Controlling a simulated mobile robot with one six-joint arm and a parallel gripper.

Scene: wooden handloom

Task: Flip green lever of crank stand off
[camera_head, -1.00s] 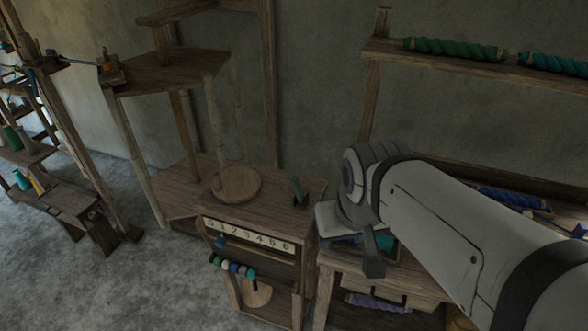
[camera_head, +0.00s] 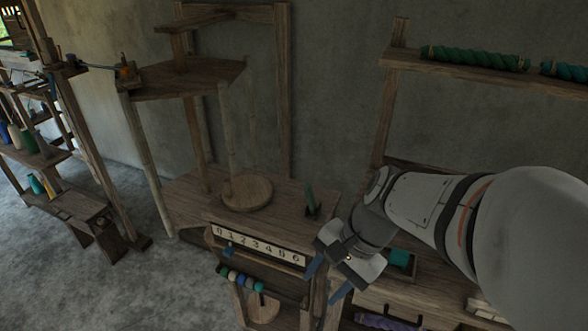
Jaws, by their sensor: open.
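The green lever (camera_head: 310,198) stands nearly upright at the right end of the top of the wooden crank stand (camera_head: 284,208). The stand has a pale strip of numbers (camera_head: 258,245) along its front edge and a round wooden disc (camera_head: 247,191) on top. My gripper (camera_head: 325,284) is open, with its two blue-grey fingers apart and nothing seen between them. In the picture it is below and slightly right of the green lever, apart from it, near the stand's right front corner. The gripper and wrist hide part of that corner.
A small blue lever (camera_head: 228,250) and a row of coloured beads (camera_head: 241,279) are on the stand's front. A wooden drawer unit (camera_head: 400,296) stands at the right. A shelf with green yarn rolls (camera_head: 474,59) is above. Open grey floor (camera_head: 130,290) lies at the left.

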